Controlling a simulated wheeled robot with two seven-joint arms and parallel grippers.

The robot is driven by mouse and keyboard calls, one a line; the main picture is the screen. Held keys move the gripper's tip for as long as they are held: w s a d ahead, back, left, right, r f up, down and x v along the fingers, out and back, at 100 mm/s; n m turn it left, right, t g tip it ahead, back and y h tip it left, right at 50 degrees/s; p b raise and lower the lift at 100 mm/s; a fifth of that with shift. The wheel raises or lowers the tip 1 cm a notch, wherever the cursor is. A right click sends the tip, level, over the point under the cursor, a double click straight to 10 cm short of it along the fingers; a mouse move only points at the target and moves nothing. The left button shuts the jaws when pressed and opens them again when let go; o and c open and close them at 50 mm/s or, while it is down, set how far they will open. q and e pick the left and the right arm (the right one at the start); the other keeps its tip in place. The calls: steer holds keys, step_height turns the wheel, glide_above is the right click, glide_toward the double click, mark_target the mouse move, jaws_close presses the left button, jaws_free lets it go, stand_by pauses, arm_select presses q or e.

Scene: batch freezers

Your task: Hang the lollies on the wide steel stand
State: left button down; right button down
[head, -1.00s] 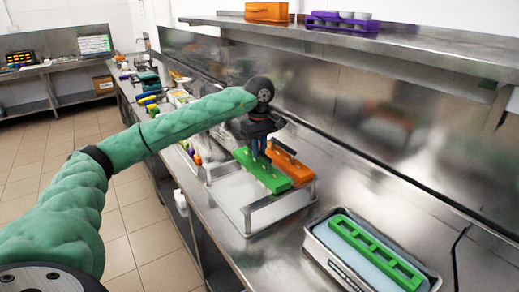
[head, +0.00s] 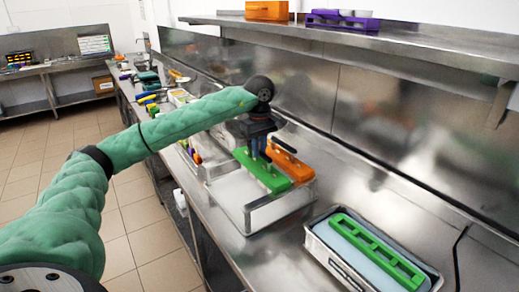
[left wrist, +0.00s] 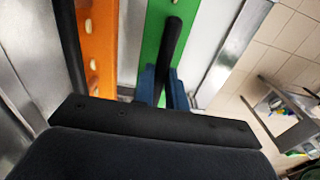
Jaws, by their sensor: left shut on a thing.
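A green lolly holder (head: 275,182) lies across the wide steel stand (head: 247,221) on the counter. An orange lolly holder (head: 298,170) with a dark handle lies close beside it on the right. My left gripper (head: 258,155) points down at the green holder, its blue fingers shut on the holder's black handle. In the left wrist view the handle (left wrist: 174,42) passes between the blue fingers (left wrist: 163,88), over the green bar (left wrist: 153,35); the orange bar (left wrist: 95,45) shows pale oval slots. Lollies below the bars are hidden. My right gripper is not in view.
A steel tray (head: 323,254) holding a green slotted frame (head: 375,250) stands at the front right. A shelf (head: 400,48) overhangs the back, with an orange block (head: 267,11) and a purple rack (head: 343,21). Clutter fills the far counter. The stand's front part is bare.

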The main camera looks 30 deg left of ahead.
arm_select(q)
steer(key=c, duration=1.3)
jaws_free()
steer(key=shift+c, duration=0.2)
step_height(320, 180, up, 6)
steer(key=shift+r+b, duration=0.1)
steer(key=shift+b, duration=0.9)
steer(key=shift+r, duration=0.85)
